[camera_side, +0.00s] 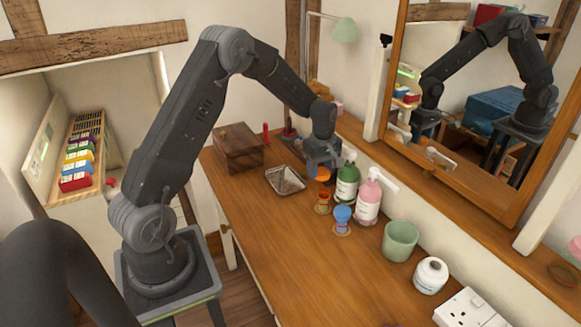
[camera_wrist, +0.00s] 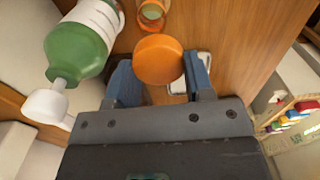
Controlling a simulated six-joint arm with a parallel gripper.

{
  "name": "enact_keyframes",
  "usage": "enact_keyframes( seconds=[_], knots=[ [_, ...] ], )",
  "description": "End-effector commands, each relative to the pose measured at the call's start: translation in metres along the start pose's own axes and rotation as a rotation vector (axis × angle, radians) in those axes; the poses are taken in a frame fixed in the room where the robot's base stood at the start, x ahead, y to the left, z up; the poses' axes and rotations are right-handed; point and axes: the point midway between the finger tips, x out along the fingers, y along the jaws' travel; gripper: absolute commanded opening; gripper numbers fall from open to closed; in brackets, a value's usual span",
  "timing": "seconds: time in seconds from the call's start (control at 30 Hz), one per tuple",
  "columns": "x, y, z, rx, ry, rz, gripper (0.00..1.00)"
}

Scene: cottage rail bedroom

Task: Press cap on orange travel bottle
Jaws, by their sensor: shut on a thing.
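My gripper (camera_side: 321,167) is shut on an orange cap (camera_side: 323,175). In the wrist view, the round orange cap (camera_wrist: 158,58) sits between the two blue fingers of my gripper (camera_wrist: 157,68). The small orange travel bottle (camera_side: 323,200) stands upright on the wooden table, below the held cap in the side view. In the wrist view, part of the orange bottle (camera_wrist: 152,14) shows at the top edge, past the cap. A gap shows between cap and bottle. The cap's underside is hidden.
A green pump bottle (camera_side: 347,183) stands close beside my gripper, with a pink pump bottle (camera_side: 368,200) to its right. A blue-capped travel bottle (camera_side: 342,218) stands nearby. A metal tray (camera_side: 285,181) lies to the left. The table's front is clear.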

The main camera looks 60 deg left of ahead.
Motion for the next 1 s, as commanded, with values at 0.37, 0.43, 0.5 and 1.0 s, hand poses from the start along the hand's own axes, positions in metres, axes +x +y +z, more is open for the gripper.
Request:
enact_keyframes(
  seconds=[0.37,0.43,0.5,1.0],
  knots=[
    [0.000,0.008,0.009,-0.001,0.000,-0.001,0.26],
    [0.000,0.008,0.009,-0.001,0.000,-0.001,0.26],
    [-0.001,0.008,0.009,-0.001,0.000,-0.001,0.26],
    [0.024,0.007,0.009,-0.001,0.000,-0.002,0.26]
  ],
)
